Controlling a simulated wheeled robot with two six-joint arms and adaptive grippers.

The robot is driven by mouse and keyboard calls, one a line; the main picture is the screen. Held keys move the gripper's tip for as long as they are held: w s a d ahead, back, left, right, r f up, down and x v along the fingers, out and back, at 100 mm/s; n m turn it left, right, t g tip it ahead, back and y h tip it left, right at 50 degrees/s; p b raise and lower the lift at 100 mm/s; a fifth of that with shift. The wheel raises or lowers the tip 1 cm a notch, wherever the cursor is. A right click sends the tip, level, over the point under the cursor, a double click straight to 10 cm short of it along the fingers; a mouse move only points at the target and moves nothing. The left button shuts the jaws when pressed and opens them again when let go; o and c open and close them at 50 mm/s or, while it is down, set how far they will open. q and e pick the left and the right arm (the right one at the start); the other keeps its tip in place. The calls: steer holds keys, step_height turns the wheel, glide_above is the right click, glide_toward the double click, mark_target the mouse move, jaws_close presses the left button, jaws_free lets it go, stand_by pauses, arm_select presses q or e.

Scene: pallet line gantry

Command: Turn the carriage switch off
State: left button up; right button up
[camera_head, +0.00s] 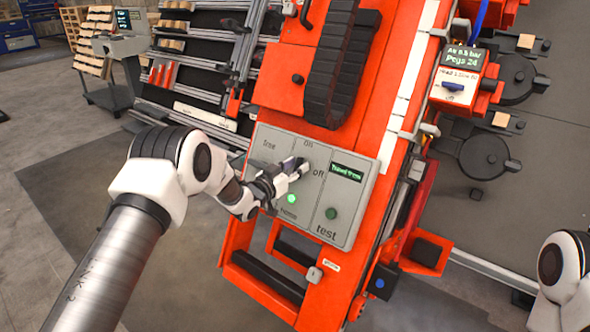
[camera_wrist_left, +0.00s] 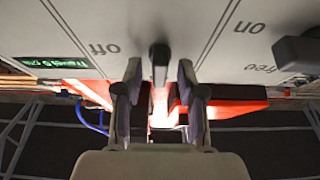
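The grey control panel (camera_head: 345,215) on the orange machine carries the words free, on, off, home and test. My left gripper (camera_head: 297,168) is at the panel, beside the off label, and covers the switch there in the head view. In the left wrist view, the panel (camera_wrist_left: 190,20) appears upside down. A dark switch lever (camera_wrist_left: 160,56) stands between the on and off labels. My left gripper's fingers (camera_wrist_left: 160,75) are open, one on each side of the lever, with gaps visible. My right gripper is out of view.
A second dark knob (camera_wrist_left: 301,50) sits by the free label. The panel also has a lit green lamp (camera_head: 291,198), a dark green button (camera_head: 331,213) and a small green display (camera_head: 346,172). A black cable chain (camera_head: 340,70) lies above the panel.

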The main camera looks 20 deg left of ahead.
arm_select(q)
jaws_close()
steer(key=shift+d+n+y, duration=0.1)
steer(key=shift+n+y, duration=0.2)
steer(key=shift+n, duration=0.3)
steer(key=n+y+p, duration=0.1)
steer(key=n, duration=0.1)
steer(key=n+y, duration=0.1)
steer(key=n, duration=0.2)
steer(key=shift+r+y+p, duration=0.15)
steer(key=shift+y+p, duration=0.25)
steer(key=n+y+p, duration=0.1)
steer(key=n, duration=0.2)
steer(key=n+y+p, duration=0.1)
steer(key=n, duration=0.1)
steer(key=shift+n+y, duration=0.4)
steer(key=n+g+y+p, duration=0.1)
steer(key=n, duration=0.2)
steer(key=n+g+y+p, duration=0.1)
steer(key=n, duration=0.2)
steer(key=shift+g, duration=0.3)
steer(key=shift+n+g+y+p, duration=0.3)
steer(key=shift+n+g+p, duration=0.35)
steer(key=shift+n, duration=0.95)
